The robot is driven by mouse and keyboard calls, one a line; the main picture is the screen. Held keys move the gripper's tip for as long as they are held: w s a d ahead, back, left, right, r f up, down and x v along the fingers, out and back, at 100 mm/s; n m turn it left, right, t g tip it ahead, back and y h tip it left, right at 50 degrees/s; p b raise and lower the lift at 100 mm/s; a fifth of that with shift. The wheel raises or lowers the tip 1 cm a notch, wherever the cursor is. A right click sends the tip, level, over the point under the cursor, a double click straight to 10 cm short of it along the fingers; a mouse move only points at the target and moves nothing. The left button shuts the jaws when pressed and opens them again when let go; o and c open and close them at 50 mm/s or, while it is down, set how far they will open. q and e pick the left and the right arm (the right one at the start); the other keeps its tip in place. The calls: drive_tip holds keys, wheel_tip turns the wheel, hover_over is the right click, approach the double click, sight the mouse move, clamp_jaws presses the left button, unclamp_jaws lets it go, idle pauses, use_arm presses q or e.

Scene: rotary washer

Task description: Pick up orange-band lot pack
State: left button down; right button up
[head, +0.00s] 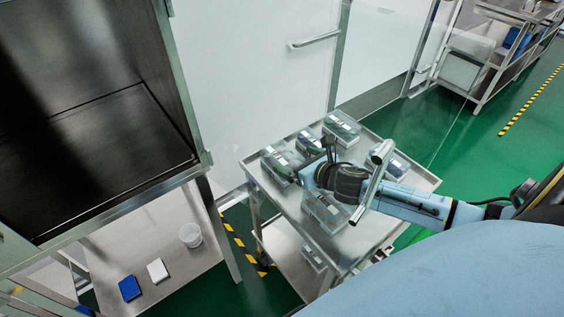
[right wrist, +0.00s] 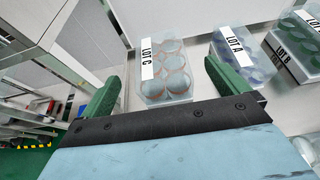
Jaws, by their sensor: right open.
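The orange-band lot pack, a clear lidded box labelled LOT C with orange-rimmed round items inside, shows in the right wrist view (right wrist: 167,78). In the head view it appears to be the pack at the cart's left corner (head: 274,158). My right gripper (head: 311,163) is open above the cart, with its green fingers to either side of the pack in the right wrist view (right wrist: 161,76). The pack is beyond the fingertips, and no contact is visible. My left gripper is not in view.
LOT A (right wrist: 237,55) and LOT B (right wrist: 294,48) packs stand to the right of LOT C. More packs sit on the steel cart (head: 258,178), one partly under my right arm (head: 325,212). A dark washer chamber (head: 90,110) is at left, above a shelf with a white beaker (head: 190,236).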

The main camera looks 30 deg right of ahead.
drive_tip(key=shift+b+x, duration=0.4)
drive_tip(key=shift+x, duration=2.35)
drive_tip(key=c, duration=1.1)
drive_tip(key=shift+c, duration=0.4)
drive_tip(key=shift+r, duration=0.1)
drive_tip(key=shift+c, duration=0.2)
